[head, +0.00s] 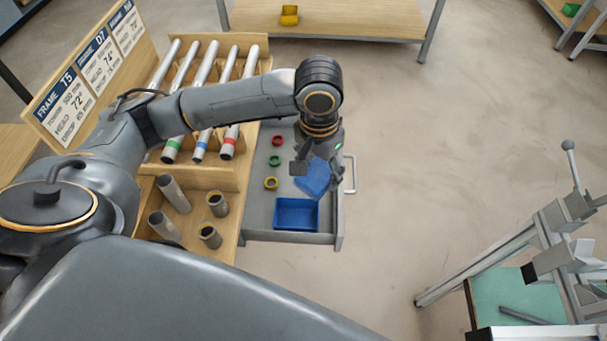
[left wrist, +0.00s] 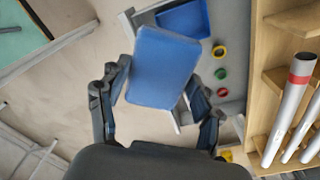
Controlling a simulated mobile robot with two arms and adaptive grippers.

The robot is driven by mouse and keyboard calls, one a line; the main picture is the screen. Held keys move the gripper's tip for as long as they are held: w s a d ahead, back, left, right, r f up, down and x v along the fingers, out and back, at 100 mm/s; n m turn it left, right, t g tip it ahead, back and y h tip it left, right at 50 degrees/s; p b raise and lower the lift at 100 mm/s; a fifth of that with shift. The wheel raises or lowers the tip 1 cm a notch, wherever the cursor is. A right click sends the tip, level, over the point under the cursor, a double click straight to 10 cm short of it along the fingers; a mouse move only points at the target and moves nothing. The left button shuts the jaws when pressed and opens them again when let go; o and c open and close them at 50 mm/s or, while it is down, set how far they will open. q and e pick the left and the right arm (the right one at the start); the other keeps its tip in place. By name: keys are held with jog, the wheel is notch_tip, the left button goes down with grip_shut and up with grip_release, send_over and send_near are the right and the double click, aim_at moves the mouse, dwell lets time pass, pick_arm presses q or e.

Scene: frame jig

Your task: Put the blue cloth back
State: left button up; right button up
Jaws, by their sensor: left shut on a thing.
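The blue cloth (head: 315,178) is a flat blue piece held by my left gripper (head: 318,168) above the open grey drawer (head: 262,222). In the left wrist view the cloth (left wrist: 160,68) sits between the two fingers of the left gripper (left wrist: 158,92), which are shut on it. A blue open bin (head: 297,214) lies in the drawer's near right corner, and it also shows in the left wrist view (left wrist: 184,18) beyond the cloth. The cloth is apart from the bin in the head view. My right gripper is not in view.
Red, green (head: 274,160) and yellow rings lie in the drawer, left of the cloth. A wooden rack (head: 200,178) with several tubes stands left of the drawer. The drawer handle (head: 350,174) sticks out right. A metal jig (head: 560,235) stands far right, with clear floor between.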

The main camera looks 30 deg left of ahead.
pick_arm(q)
notch_tip(320, 180, down, 10)
jog(key=w+a+m+b, duration=0.1)
jog(key=w+m+b, duration=0.1)
jog(key=b, duration=0.1)
jog(key=w+a+f, duration=0.2)
jog(key=w+f, duration=0.1)
jog(key=w+a+f, duration=0.3)
jog(key=w, duration=0.1)
jog(key=w+a+f, duration=0.3)
jog(key=shift+w+a+f, duration=0.15)
jog(key=shift+a, duration=0.05)
jog(key=shift+w+a+f, duration=0.25)
jog(key=shift+w+f, duration=0.05)
jog(key=shift+f, duration=0.15)
notch_tip(320, 180, down, 2)
jog(key=shift+f, duration=0.5)
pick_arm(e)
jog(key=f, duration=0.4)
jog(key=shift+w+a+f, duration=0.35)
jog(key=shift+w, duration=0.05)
pick_arm(q)
jog(key=shift+f, duration=0.1)
jog(key=o, duration=1.1)
